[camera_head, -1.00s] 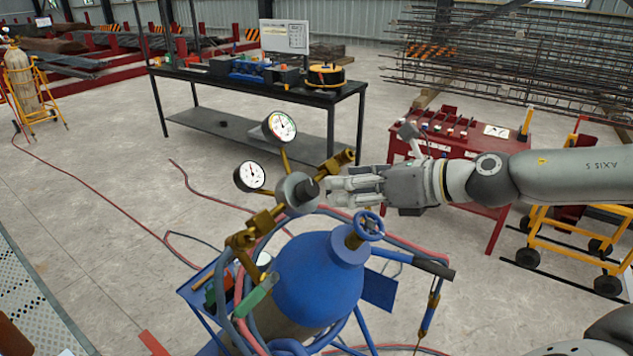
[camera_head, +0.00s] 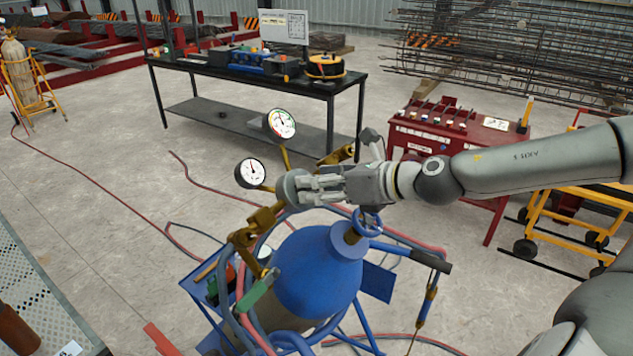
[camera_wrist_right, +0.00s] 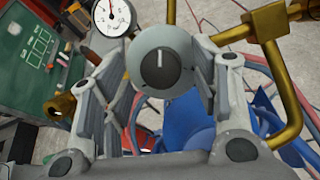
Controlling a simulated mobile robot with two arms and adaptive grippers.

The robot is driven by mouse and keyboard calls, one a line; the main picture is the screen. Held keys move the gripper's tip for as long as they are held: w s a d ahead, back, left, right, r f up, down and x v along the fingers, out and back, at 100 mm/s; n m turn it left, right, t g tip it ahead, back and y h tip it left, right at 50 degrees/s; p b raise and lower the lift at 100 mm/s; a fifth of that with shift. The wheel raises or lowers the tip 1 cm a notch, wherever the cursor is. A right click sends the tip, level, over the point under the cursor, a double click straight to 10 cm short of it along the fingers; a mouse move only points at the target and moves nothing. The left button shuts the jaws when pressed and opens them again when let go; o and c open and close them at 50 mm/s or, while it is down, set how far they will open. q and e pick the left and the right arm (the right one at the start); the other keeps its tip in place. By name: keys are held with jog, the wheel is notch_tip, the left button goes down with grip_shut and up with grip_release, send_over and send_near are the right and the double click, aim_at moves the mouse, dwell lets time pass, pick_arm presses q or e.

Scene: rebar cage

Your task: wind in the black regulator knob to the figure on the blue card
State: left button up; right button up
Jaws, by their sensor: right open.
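The black regulator knob (camera_wrist_right: 161,68) shows in the right wrist view, face on, with a white pointer line roughly upright on it. It sits on the round grey regulator body (camera_wrist_right: 161,50). My right gripper (camera_head: 303,187) is open, and in the wrist view its fingers (camera_wrist_right: 160,80) stand on either side of the knob. I cannot tell whether they touch it. Two white dial gauges (camera_head: 282,123) (camera_head: 250,172) rise from the brass fittings. I cannot make out a blue card. My left gripper is out of view.
The blue cylinder (camera_head: 315,265) stands in a blue cart below the regulator, with a blue valve wheel (camera_head: 368,222) close under my gripper. Red and grey hoses loop around it. A black bench (camera_head: 255,85) and a red table (camera_head: 445,135) stand behind.

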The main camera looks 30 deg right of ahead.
jog(key=shift+w+a+f, duration=0.15)
jog(key=shift+w+f, duration=0.1)
jog(key=shift+w, duration=0.2)
